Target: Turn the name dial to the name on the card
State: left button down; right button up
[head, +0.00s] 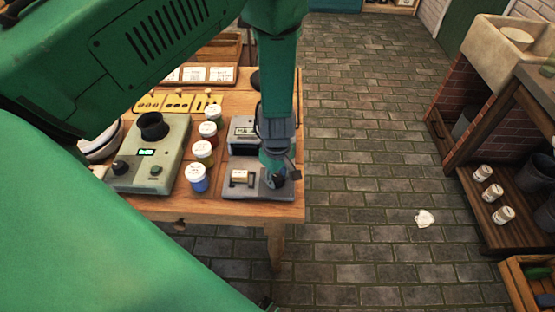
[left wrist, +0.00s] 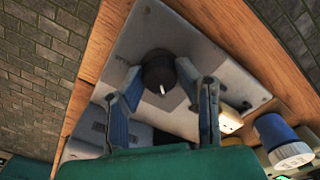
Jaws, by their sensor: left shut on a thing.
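The name dial (left wrist: 158,72) is a black round knob with a white pointer mark, on a grey stamping device (left wrist: 200,60). In the head view the device (head: 232,187) sits at the table's right front corner, with a small display (head: 244,131) at its back. A small white card (head: 239,175) stands on its base; its writing is too small to read. My left gripper (left wrist: 160,86) has its blue-grey fingers on either side of the dial and is shut on it. In the head view the gripper (head: 280,173) points down and mostly hides the dial.
Several paint jars (head: 203,153) stand in a row left of the device. A grey-green machine (head: 150,165) with a black cup is further left. Yellow stencils (head: 178,103) and a tray of cards (head: 195,74) lie behind. Open brick floor (head: 365,160) lies to the right.

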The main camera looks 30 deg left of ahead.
aim_at(278, 176)
pick_arm(q)
jog(key=n, duration=0.2)
jog(key=n+p, duration=0.1)
jog(key=n, duration=0.3)
jog(key=shift+w+r+p, duration=0.15)
jog(key=shift+w+p, duration=0.15)
jog(key=shift+p, duration=0.1)
jog(key=shift+n, duration=0.3)
jog(key=c, duration=1.2)
grip_release()
jog(key=shift+s, duration=0.1)
jog(key=shift+r, duration=0.1)
notch_tip(278, 176, up, 12)
jog(key=shift+f, duration=0.2)
